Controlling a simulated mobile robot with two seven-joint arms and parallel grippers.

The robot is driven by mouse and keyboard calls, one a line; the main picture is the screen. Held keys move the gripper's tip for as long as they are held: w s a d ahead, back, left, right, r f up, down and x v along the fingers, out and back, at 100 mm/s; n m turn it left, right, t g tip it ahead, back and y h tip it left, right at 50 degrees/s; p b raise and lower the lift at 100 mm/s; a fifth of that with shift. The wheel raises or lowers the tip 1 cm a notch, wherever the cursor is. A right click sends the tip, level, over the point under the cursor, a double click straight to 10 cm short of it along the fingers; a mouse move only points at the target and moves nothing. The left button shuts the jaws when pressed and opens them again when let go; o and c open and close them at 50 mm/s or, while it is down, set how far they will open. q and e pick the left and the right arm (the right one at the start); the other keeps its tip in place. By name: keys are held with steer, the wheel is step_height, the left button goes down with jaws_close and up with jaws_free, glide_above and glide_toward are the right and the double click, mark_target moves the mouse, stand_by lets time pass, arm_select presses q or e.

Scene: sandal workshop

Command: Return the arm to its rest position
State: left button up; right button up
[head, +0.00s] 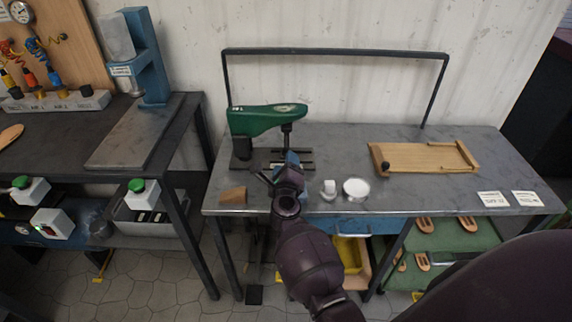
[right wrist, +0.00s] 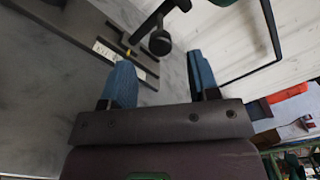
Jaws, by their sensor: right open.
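My right arm reaches from the bottom of the head view over the front of the grey workbench (head: 330,150). My right gripper (head: 284,168) is above the bench, just in front of the green press (head: 266,118). In the right wrist view its two blue fingers (right wrist: 162,85) are spread apart with nothing between them. The press head (right wrist: 160,42) and its dark slotted base (right wrist: 90,35) show beyond the fingers. Whether the fingers touch the press cannot be told. My left gripper does not show.
A wooden block (head: 233,195) lies left of my gripper. A small white object (head: 329,188) and a round white dish (head: 356,188) stand to its right. A wooden tray (head: 422,157) lies farther right. A dark rail (head: 335,51) spans the bench's back. Sandal soles (head: 424,224) lie on the lower shelf.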

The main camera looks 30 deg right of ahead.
steer(key=w+a+r+n+t+y, duration=0.1)
steer(key=a+r+n+t+y, duration=0.4)
steer(key=n, duration=0.7)
steer(key=s+a+n+g+y, duration=0.2)
steer(key=s+n+y, duration=0.2)
steer(key=n, duration=0.5)
steer(key=s+d+f+n+g, duration=0.1)
steer(key=s+f+n+g, duration=0.2)
steer(key=s, duration=1.1)
steer(key=s+d+f+n+g, duration=0.1)
steer(key=s+f+n+g, duration=0.3)
steer(key=s+f+n, duration=0.4)
steer(key=s+f, duration=0.5)
steer(key=s, duration=0.2)
steer(key=shift+s+f, duration=0.3)
steer(key=shift+f, duration=0.05)
